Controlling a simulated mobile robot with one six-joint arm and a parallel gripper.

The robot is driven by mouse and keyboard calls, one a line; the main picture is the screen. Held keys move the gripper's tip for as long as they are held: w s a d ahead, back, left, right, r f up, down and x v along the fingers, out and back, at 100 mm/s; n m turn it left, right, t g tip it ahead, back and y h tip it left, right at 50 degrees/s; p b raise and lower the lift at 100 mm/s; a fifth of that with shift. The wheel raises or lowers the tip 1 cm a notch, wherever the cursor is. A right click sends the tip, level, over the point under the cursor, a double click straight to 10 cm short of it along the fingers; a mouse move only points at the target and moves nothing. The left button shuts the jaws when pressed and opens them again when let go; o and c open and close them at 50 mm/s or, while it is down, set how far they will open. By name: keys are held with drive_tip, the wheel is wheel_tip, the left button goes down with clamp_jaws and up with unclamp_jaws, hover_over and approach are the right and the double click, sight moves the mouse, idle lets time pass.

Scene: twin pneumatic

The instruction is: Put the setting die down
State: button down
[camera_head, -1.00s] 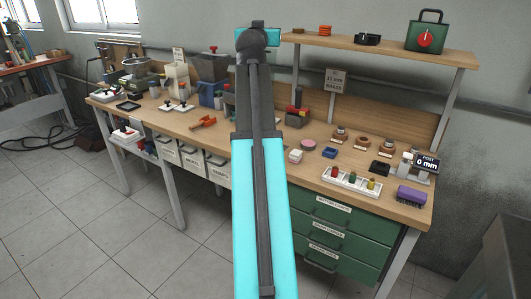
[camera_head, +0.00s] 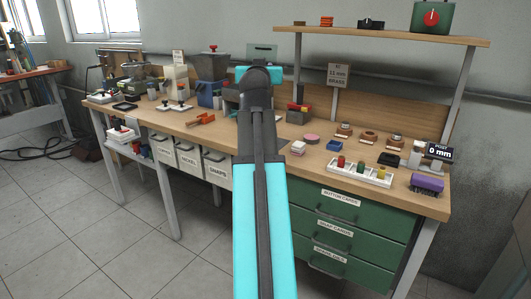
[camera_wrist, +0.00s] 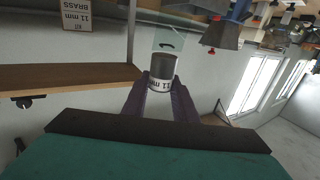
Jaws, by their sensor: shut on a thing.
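The setting die (camera_wrist: 163,66) shows in the wrist view as a grey cylinder with a white band lettered "11". My gripper (camera_wrist: 161,88) is shut on it, with one dark finger on each side. In the wrist view, the tilted scene shows the die away from the shelf board, touching no surface that I can see. In the head view my arm hides the fingers and the die. My arm's end stands in front of the back wall, above the middle of the bench.
The bench (camera_head: 230,139) carries a white tray (camera_head: 349,174) with coloured pieces, a purple brush (camera_head: 427,183), several round dies at the right and an orange tool (camera_head: 201,119). A raised shelf (camera_head: 400,35) and a sign "11 mm BRASS" (camera_head: 338,76) stand behind. Some bench top near the front is clear.

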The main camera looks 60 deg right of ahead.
drive_tip(key=s+a+f+b, duration=0.1)
drive_tip(key=a+f+b, duration=0.2)
drive_tip(key=f+b, duration=0.5)
drive_tip(key=s+a+f+t+b, duration=0.1)
drive_tip(key=s+a+f+b, duration=0.1)
drive_tip(key=f+b, duration=0.6)
wheel_tip(320, 180, down, 4)
drive_tip(key=shift+s+a+f+n+y+b, duration=0.15)
drive_tip(key=shift+a+n+y+b, duration=0.2)
drive_tip(key=shift+a, duration=0.5)
drive_tip(key=shift+d+p, duration=0.15)
drive_tip(key=shift+p, duration=0.15)
drive_tip(key=p+x, duration=0.4)
drive_tip(key=p, duration=0.2)
drive_tip(key=p+x, duration=0.4)
drive_tip(key=p, duration=0.2)
drive_tip(key=shift+s+d+f+p, duration=0.15)
drive_tip(key=shift+s+d+p, duration=0.05)
drive_tip(key=shift+s+p, duration=0.2)
drive_tip(key=shift+d+p, duration=0.2)
drive_tip(key=shift+p, duration=0.45)
drive_tip(key=p, duration=0.2)
drive_tip(key=d+p, duration=0.1)
drive_tip(key=p, duration=0.1)
drive_tip(key=shift+w, duration=0.3)
